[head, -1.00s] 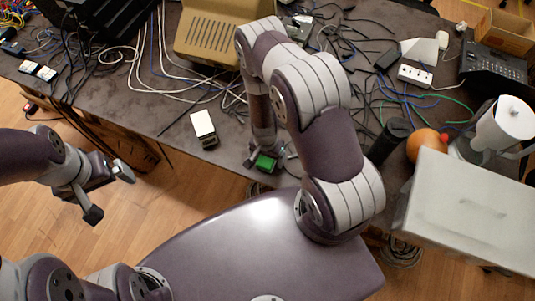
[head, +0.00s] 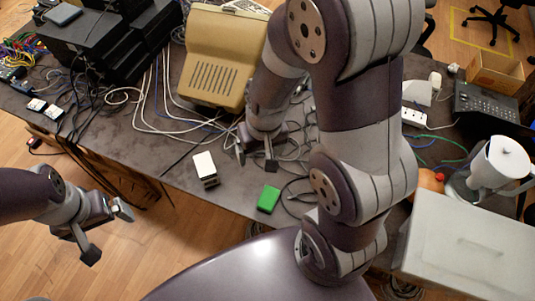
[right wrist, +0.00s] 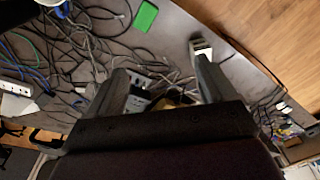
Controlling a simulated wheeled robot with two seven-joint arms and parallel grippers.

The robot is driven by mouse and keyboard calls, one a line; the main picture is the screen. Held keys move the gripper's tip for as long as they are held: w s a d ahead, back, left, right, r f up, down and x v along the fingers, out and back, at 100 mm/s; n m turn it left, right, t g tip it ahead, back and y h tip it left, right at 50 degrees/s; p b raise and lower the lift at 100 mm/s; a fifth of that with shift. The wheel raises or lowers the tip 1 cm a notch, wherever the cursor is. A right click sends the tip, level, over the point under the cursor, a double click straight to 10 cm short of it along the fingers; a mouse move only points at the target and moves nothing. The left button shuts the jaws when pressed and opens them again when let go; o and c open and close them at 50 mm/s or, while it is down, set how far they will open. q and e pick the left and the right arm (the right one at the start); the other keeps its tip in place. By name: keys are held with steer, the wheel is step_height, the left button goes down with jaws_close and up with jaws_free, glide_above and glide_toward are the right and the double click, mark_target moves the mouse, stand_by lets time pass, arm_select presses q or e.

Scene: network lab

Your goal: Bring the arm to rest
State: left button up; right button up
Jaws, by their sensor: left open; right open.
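My right gripper (head: 256,156) is open and empty above the table (head: 178,150), at the end of my right arm, which rises large through the middle of the head view. In the right wrist view its two fingers (right wrist: 160,85) stand apart with nothing between them but table and cables behind. A green block (head: 268,199) lies on the table near its front edge, apart from the gripper; it also shows in the right wrist view (right wrist: 146,16). My left gripper (head: 104,229) is open and empty over the wooden floor at the left.
A white box (head: 205,168) stands left of the green block. A beige device (head: 222,55), dark stacked equipment (head: 95,45) and many loose cables crowd the table. A white lidded box (head: 470,245), a white jug (head: 497,165) and a dark phone (head: 487,103) are at the right.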

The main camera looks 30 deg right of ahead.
arm_select(q)
step_height(320, 180, down, 4)
steer(key=b, duration=0.3)
steer(key=shift+s+r+b, duration=0.1)
steer(key=shift+b, duration=0.25)
arm_select(e)
steer(key=s, duration=0.1)
steer(key=s+n, duration=0.1)
steer(key=shift+s+d+f+n, duration=0.25)
steer(key=shift+s+d+n, duration=0.1)
steer(key=shift+s+n, duration=0.05)
steer(key=shift+w, duration=0.1)
